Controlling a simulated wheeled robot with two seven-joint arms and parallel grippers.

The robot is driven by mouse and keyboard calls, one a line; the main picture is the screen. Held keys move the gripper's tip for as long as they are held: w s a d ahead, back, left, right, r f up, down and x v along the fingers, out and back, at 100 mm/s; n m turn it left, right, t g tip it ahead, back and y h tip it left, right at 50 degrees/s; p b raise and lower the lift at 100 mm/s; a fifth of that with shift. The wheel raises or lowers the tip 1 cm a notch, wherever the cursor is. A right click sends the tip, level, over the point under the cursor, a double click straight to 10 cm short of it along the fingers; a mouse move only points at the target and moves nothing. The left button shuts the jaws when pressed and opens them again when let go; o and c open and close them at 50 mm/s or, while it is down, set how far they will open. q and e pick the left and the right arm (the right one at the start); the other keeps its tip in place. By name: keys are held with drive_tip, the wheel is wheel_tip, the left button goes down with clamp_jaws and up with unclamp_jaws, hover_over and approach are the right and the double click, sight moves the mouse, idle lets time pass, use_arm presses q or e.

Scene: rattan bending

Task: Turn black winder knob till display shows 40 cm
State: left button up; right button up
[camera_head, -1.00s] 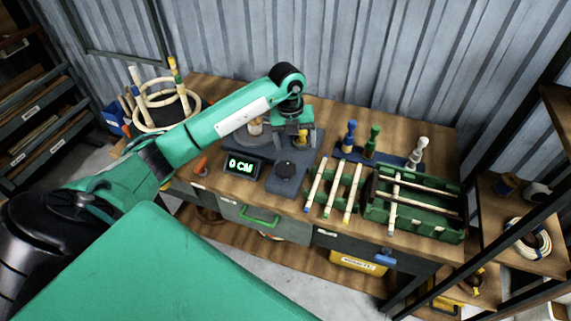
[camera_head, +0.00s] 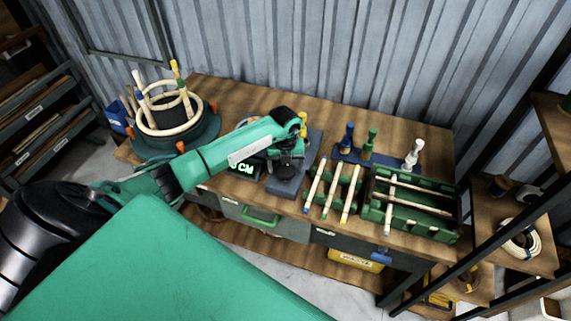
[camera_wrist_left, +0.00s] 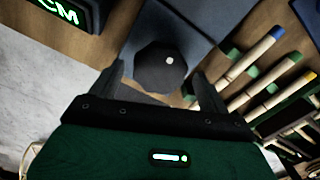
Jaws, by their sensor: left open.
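The black winder knob (camera_wrist_left: 160,67) shows in the left wrist view as a dark many-sided knob with a pale dot, on a grey-blue base (camera_wrist_left: 170,22). My left gripper (camera_wrist_left: 160,80) is open, with one finger on each side of the knob's near part; I cannot tell whether they touch it. In the head view my left gripper (camera_head: 285,172) is over the winder base (camera_head: 312,150) and hides the knob. The display (camera_head: 242,168) glows green and is partly covered by my arm; "CM" is readable, the digit is hidden. My right gripper is not in view.
Right of the winder, pale sticks (camera_head: 331,190) lie on a green rack beside a green crate (camera_head: 412,225). Blue, green and white pegs (camera_head: 369,145) stand behind. A round former with rattan rings (camera_head: 168,118) stands at the left of the bench.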

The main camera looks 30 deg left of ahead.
use_arm(q)
drive_tip(key=shift+f, duration=0.4)
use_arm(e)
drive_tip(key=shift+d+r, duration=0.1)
